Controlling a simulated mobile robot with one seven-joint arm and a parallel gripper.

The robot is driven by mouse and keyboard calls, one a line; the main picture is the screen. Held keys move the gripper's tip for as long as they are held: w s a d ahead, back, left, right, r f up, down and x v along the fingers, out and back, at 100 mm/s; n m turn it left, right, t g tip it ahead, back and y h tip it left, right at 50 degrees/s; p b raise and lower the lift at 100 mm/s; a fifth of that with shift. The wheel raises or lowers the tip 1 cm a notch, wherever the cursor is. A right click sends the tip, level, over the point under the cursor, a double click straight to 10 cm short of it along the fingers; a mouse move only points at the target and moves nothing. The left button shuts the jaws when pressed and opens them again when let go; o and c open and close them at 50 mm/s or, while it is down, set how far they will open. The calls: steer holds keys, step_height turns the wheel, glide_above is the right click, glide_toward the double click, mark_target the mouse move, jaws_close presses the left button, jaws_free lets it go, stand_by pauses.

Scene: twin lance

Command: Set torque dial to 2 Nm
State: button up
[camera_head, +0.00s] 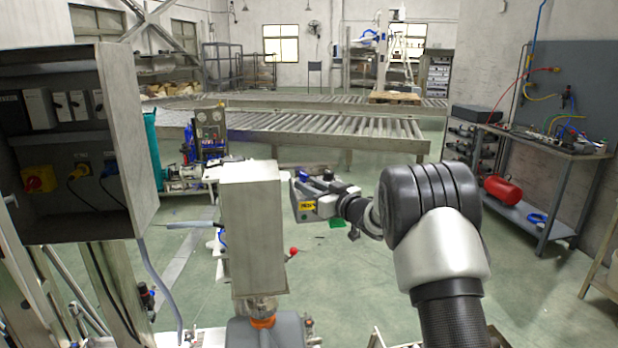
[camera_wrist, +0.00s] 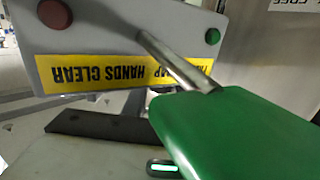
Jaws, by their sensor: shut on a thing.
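My gripper (camera_head: 345,205) is at the end of my arm, which reaches in from the right in the head view. It is small there and its fingertips are hard to make out. In the wrist view a large green handle (camera_wrist: 235,130) with a bare metal rod (camera_wrist: 178,62) fills the lower right, close to the camera. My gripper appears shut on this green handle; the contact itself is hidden. A small green patch (camera_head: 336,223) shows just below my gripper in the head view. I cannot make out a torque dial or its scale in either view.
A grey panel (camera_wrist: 110,30) with a red button, a green button and a yellow HANDS CLEAR label lies just beyond the rod. A tall metal box (camera_head: 252,230) stands left of my gripper. An open electrical cabinet (camera_head: 140,120) is at far left, a workbench (camera_head: 545,150) at right.

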steer(key=shift+r+n+g+y, duration=0.1)
steer(key=shift+n+g+y, duration=0.2)
steer(key=o, duration=1)
steer(key=shift+o, duration=0.2)
steer(key=v, duration=1.7)
steer(key=shift+s, duration=0.2)
steer(key=shift+d, duration=0.2)
